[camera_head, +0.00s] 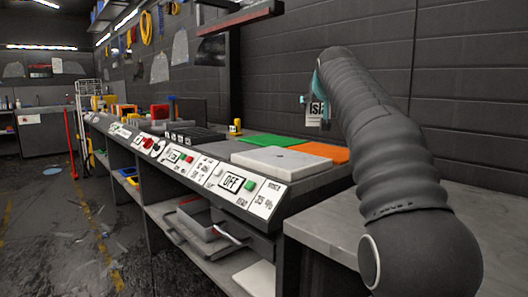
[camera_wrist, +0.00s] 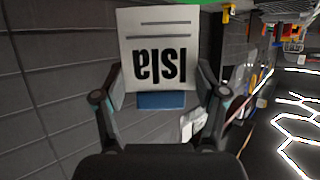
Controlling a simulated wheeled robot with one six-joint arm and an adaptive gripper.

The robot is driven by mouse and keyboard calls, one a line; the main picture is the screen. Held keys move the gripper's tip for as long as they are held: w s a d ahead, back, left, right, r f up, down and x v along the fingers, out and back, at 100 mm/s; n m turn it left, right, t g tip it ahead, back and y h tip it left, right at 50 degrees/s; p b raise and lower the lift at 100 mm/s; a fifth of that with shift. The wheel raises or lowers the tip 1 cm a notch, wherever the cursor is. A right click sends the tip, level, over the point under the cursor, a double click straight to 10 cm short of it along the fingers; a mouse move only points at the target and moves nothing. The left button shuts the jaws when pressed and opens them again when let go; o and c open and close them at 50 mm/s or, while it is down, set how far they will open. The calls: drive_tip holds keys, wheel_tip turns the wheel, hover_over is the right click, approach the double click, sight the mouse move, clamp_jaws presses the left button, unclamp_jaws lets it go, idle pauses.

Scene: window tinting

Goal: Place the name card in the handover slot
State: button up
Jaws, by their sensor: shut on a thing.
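A white name card (camera_wrist: 157,40) with the printed name "Isla" fills the upper middle of the wrist view, upside down there, with a blue strip along its edge nearest my gripper. My gripper (camera_wrist: 160,92) is shut on the card at that end. In the head view the card (camera_head: 316,112) hangs upright in the air near the wall, partly hidden by my arm. My gripper (camera_head: 308,98) shows only in part there, above the bench. I cannot make out a handover slot in either view.
A long bench with a sloped control panel (camera_head: 233,182) runs along the wall. Green (camera_head: 272,140) and orange (camera_head: 318,151) mats and a white slab (camera_head: 289,161) lie on it. A bare grey table top (camera_head: 335,232) is at the front right. The floor at left is mostly open.

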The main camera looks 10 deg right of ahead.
drive_tip(key=shift+w+a+f+b, duration=0.45)
drive_tip(key=shift+w+a+f, duration=0.3)
drive_tip(key=shift+a+f, duration=1)
drive_tip(key=shift+w+a+f+b, duration=0.5)
drive_tip(key=shift+w+a+f, duration=0.2)
drive_tip(key=shift+a+f, duration=1)
drive_tip(key=shift+w+a+f+b, duration=0.45)
drive_tip(key=shift+w+a+f, duration=0.3)
drive_tip(key=shift+a+f, duration=1)
drive_tip(key=shift+d+f, duration=0.1)
drive_tip(key=shift+d, duration=0.05)
drive_tip(key=shift+f, duration=0.15)
drive_tip(key=o, duration=0.9)
